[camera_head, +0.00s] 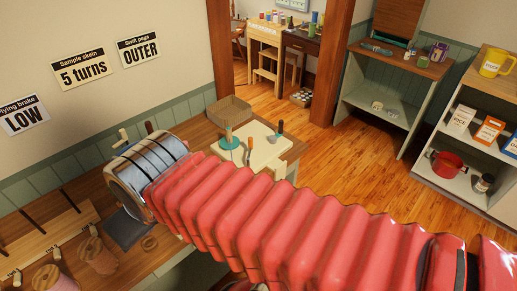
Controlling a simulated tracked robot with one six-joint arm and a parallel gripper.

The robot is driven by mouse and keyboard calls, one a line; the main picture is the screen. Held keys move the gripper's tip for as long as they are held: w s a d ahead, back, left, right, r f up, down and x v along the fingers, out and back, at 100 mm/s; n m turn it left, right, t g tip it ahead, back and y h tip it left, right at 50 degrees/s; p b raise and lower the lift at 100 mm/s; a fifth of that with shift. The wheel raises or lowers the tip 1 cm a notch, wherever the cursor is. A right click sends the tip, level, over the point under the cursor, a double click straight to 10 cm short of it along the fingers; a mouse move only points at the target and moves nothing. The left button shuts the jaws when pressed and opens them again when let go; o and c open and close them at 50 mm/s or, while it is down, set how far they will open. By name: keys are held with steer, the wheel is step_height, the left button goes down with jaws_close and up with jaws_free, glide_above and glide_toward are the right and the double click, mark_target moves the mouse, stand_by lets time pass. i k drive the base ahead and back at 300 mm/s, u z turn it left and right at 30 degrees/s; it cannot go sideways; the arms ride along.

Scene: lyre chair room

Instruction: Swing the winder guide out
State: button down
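No part can be surely made out as the winder guide. A teal round piece with an upright stem (229,141) stands at the left of a cream board (265,152) on the wooden bench; I cannot tell if it belongs to the winder. My gripper's fingers are not visible. The arm crosses the picture from lower right to centre left and hides part of the bench.
An orange-handled tool (249,150) and a dark-bladed tool (278,132) are at the board. A cardboard box (229,111) sits behind it. Wooden spools (97,255) stand lower left. Shelves (463,189) stand at right, with open wooden floor (345,165) before them.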

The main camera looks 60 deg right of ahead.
mark_target(250, 143)
steer(key=u, duration=0.05)
steer(key=k, duration=1.05)
steer(key=z, duration=0.45)
steer(key=i, duration=1)
steer(key=z, duration=0.05)
